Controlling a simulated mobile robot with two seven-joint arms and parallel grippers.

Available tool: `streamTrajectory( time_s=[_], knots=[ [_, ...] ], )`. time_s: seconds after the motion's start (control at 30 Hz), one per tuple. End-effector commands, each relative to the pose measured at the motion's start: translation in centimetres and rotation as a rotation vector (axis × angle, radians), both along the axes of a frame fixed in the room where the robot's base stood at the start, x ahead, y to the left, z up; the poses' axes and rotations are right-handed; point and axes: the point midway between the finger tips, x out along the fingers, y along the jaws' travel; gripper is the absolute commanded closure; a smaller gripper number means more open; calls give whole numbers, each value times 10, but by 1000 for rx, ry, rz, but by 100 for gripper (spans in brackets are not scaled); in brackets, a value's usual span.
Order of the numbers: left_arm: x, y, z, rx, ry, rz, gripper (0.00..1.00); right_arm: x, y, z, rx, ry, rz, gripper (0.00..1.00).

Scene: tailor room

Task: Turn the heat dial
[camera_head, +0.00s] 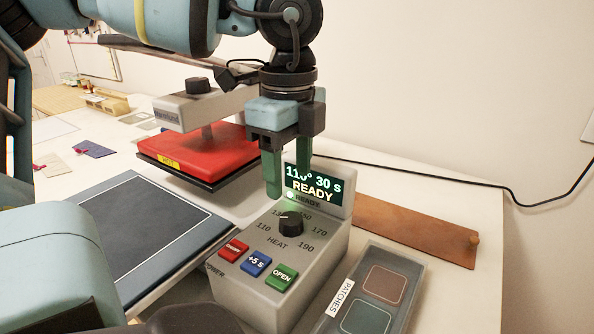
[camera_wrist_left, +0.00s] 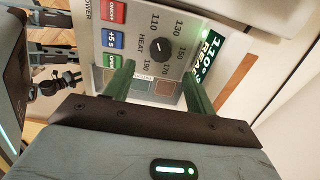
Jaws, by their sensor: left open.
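The heat dial (camera_head: 291,224) is a black round knob on the sloped top of a grey control box (camera_head: 240,287), ringed by numbers from 110 to 190. The display (camera_head: 314,186) reads 110° 30 s READY. My left gripper (camera_head: 287,178) is open and empty, pointing down above and behind the dial, its green fingers apart. In the left wrist view the dial (camera_wrist_left: 160,48) lies beyond the two fingertips (camera_wrist_left: 158,78), between them, and no contact shows. At the left edge of that view are dark parts of my own body; whether the right gripper is among them is unclear.
Red, blue and green buttons (camera_head: 256,263) sit in front of the dial. A red heat press (camera_head: 190,148) stands behind left, with a dark pad (camera_head: 140,225) before it. A patches tray (camera_head: 405,262) and a brown board (camera_head: 415,228) lie to the right.

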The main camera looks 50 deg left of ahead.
Motion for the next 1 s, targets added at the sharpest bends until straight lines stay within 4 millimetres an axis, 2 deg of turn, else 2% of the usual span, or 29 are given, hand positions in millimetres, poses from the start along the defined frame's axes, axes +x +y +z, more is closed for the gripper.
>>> streamTrajectory(
  time_s=[0.3,0.5,0.9,1.0],
  knots=[
    [-1,0,-45,-2,5,-1,44,-2,-1,-2,-2,3,4,64],
    [0,0,-67,-1,3,-1,44,1,-1,-3,-2,0,6,64],
    [0,0,-75,0,0,0,44,2,-1,-2,-3,-4,5,64],
    [0,0,-75,0,1,0,56,2,-1,-2,-3,-4,5,64]
  ],
)
